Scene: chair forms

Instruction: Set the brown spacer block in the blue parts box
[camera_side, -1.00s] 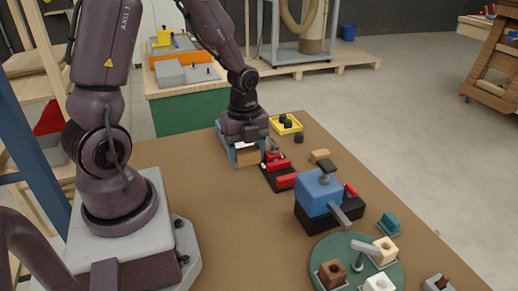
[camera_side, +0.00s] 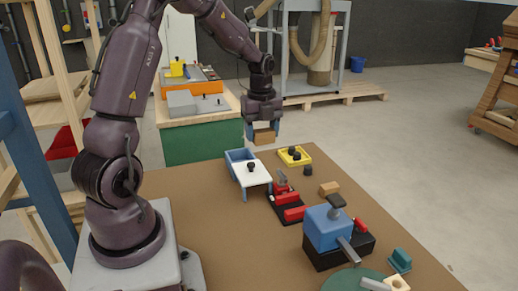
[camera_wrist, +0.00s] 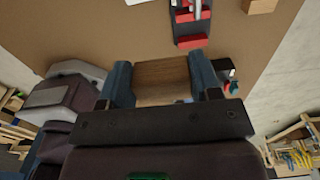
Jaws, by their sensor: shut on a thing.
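My gripper (camera_side: 264,134) is shut on a brown wooden block (camera_side: 264,138) and holds it in the air, above and behind the blue parts box (camera_side: 235,154). In the wrist view the brown block (camera_wrist: 162,82) sits between the two blue-grey fingers (camera_wrist: 162,84). The box is at the back left of the bench, with a white panel (camera_side: 252,173) over or against its front part. I cannot tell how the panel is attached, and it hides much of the box's inside.
Right of the box are a yellow tray (camera_side: 284,153) with black parts, a black base with red blocks (camera_side: 291,213), and a light wooden block (camera_side: 329,188). A blue vise-like fixture (camera_side: 327,229) stands nearer. The bench is clear at left.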

